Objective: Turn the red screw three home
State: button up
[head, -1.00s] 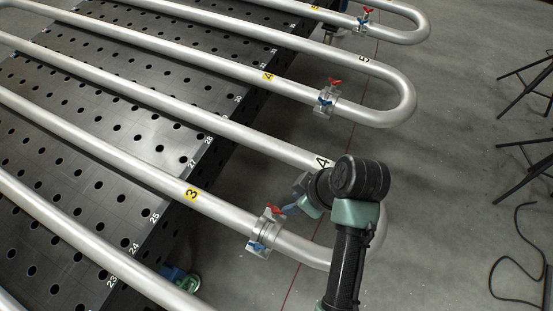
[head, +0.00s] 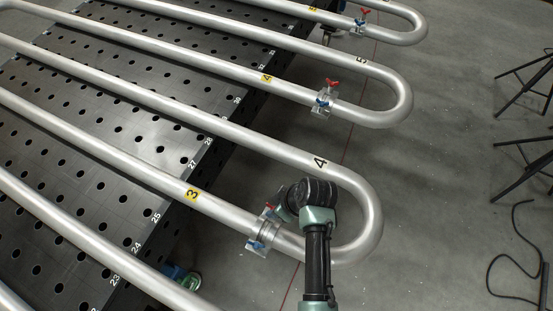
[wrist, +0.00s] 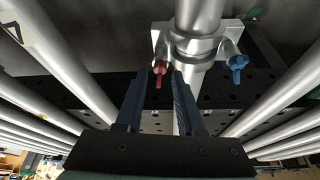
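The red screw three (head: 269,208) is a small red wing-shaped handle on the clamp (head: 263,234) around the silver pipe marked with a yellow 3. In the wrist view the red screw (wrist: 159,66) stands at the left side of the clamp (wrist: 178,42). My gripper (wrist: 160,77) is open, with one dark finger on each side of the red screw's line. I cannot tell whether the tips touch it or stop just short. In the head view my gripper (head: 282,208) is just right of the screw, largely hidden by my wrist.
The same clamp has a blue screw (wrist: 236,66), right of my fingers in the wrist view. Similar clamps (head: 324,98) sit on the farther pipes. The pipe's U-bend (head: 371,205) curves close beside my arm. A perforated black table (head: 100,170) lies under the pipes.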

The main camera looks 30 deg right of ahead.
grip_shut()
